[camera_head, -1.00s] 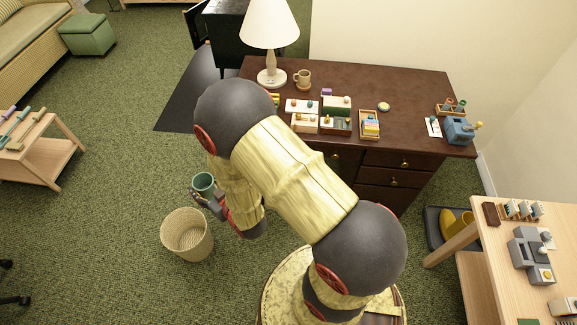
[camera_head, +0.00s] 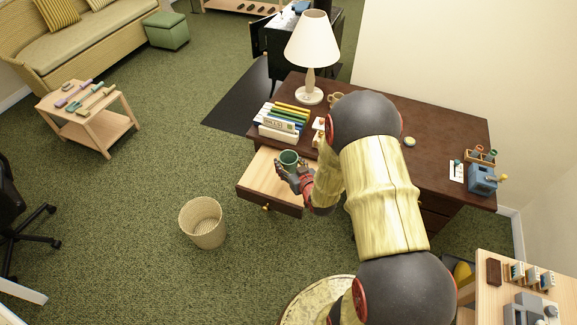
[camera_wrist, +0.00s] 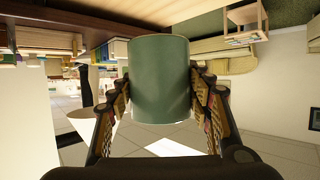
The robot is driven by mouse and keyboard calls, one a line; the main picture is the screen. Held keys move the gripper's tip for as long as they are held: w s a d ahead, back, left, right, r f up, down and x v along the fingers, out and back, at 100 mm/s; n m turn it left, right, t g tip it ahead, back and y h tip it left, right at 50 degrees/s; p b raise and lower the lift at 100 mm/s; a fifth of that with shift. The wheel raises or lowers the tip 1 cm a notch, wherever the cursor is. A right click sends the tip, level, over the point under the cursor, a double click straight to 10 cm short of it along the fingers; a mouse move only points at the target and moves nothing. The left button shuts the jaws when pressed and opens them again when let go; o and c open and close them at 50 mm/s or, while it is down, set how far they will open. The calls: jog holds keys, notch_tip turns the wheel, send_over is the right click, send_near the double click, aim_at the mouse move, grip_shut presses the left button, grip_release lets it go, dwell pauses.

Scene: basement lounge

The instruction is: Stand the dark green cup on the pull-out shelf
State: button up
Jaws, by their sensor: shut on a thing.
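The dark green cup (camera_head: 289,157) is upright in my gripper (camera_head: 287,170), with its mouth up in the head view. The gripper is shut on its sides, and in the wrist view the cup (camera_wrist: 160,80) sits between both fingers. The pull-out shelf (camera_head: 262,180), a pale wooden surface with a dark front and a brass knob, sticks out of the brown desk. The cup appears over the shelf in the head view; I cannot tell whether its base touches it. My arm hides the shelf's right part.
On the desk (camera_head: 440,130) stand a lamp (camera_head: 312,45), books (camera_head: 285,118), a mug and a blue sharpener-like device (camera_head: 482,180). A woven basket (camera_head: 203,222) stands on the floor in front of the shelf. A low wooden table (camera_head: 90,110) is at left. Carpet between is clear.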

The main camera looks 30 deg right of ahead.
aim_at(290, 160)
jog(key=w+d+f, duration=0.1)
jog(key=w+d+f+b, duration=0.1)
jog(key=w, duration=0.1)
jog(key=shift+w+d+f, duration=0.1)
jog(key=shift+w+d, duration=0.05)
jog(key=shift+w, duration=0.05)
jog(key=w+f, duration=0.1)
jog(key=w+d+f+b, duration=0.1)
jog(key=f, duration=0.1)
jog(key=w+d+f+b, duration=0.1)
jog(key=w+f, duration=0.1)
jog(key=shift+d+f, duration=0.1)
jog(key=shift+d, duration=0.15)
jog(key=shift+w+d+f+b, duration=0.1)
jog(key=shift+f+b, duration=0.7)
jog(key=shift+f, duration=0.85)
jog(key=shift+f, duration=0.1)
jog(key=shift+f, duration=0.15)
jog(key=o, duration=1.2)
jog(key=shift+o, duration=0.2)
